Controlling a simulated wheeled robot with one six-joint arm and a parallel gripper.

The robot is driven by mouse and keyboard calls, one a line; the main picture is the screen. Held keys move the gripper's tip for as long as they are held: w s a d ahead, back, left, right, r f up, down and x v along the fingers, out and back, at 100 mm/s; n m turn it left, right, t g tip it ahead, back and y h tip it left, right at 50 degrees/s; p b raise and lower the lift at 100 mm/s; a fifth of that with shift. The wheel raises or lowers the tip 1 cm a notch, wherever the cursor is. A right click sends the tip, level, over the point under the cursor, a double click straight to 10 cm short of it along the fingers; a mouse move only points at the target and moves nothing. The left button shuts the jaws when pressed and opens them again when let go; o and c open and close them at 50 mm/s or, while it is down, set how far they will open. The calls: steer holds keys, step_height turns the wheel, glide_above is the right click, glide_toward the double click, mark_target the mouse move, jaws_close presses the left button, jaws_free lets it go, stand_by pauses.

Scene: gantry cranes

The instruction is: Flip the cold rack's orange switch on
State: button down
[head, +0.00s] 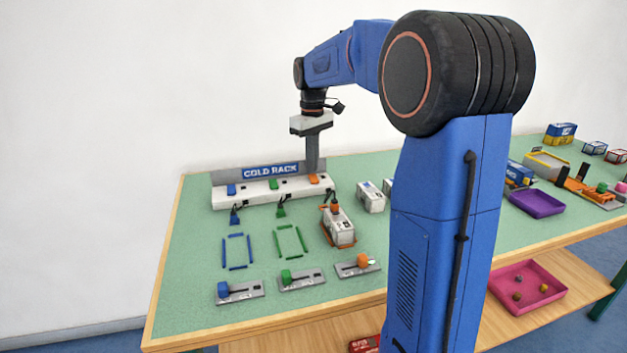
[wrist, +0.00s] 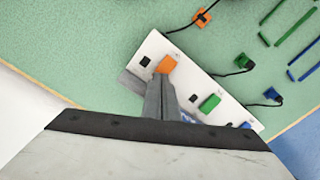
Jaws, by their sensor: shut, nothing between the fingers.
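The cold rack (head: 290,188) is a white strip with a grey sign at the back of the green table. It carries a blue, a green and an orange switch. The orange switch (head: 313,178) is at the rack's right end; it also shows in the wrist view (wrist: 166,64), beside a small dark square. My gripper (head: 312,167) points down with its fingers together and empty. In the wrist view its fingertips (wrist: 160,80) are right by the orange switch; I cannot tell whether they touch it. The fingers hide part of the rack.
A white unit (head: 338,230) sits in the orange outline, with an orange plug (head: 335,208) at its back. The blue (head: 236,250) and green (head: 290,241) outlines are empty. Small lever panels (head: 302,280) line the front. A white box (head: 371,197) stands right of the rack.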

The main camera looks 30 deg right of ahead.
mark_target(312, 175)
steer(key=shift+f, duration=0.7)
stand_by(0.6)
step_height(312, 175, up, 7)
stand_by(1.0)
stand_by(0.4)
